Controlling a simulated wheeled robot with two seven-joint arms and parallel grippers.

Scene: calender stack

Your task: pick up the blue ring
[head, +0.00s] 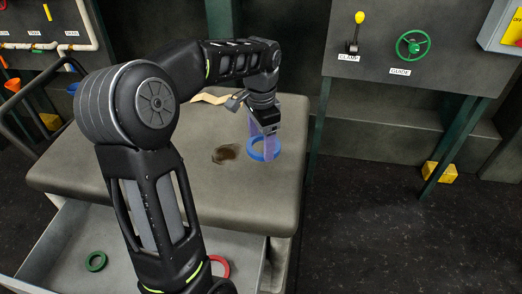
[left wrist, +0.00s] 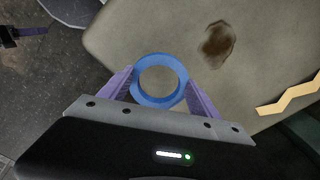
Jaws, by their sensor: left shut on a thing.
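The blue ring (head: 252,151) is at the right side of the grey cart top in the head view, at the fingertips of my left gripper (head: 265,152). In the left wrist view the blue ring (left wrist: 137,84) sits between the two purple fingers of my left gripper (left wrist: 160,88), which is shut on it. I cannot tell whether the ring touches the cart top or is slightly above it. My right gripper is not in view.
The cart top (head: 210,190) has a brown stain (head: 226,154) and a tan zigzag strip (head: 210,98). An open drawer (head: 60,250) below holds a green ring (head: 96,261) and a red ring (head: 222,266). A panel (head: 440,40) with a lever and green wheel stands behind.

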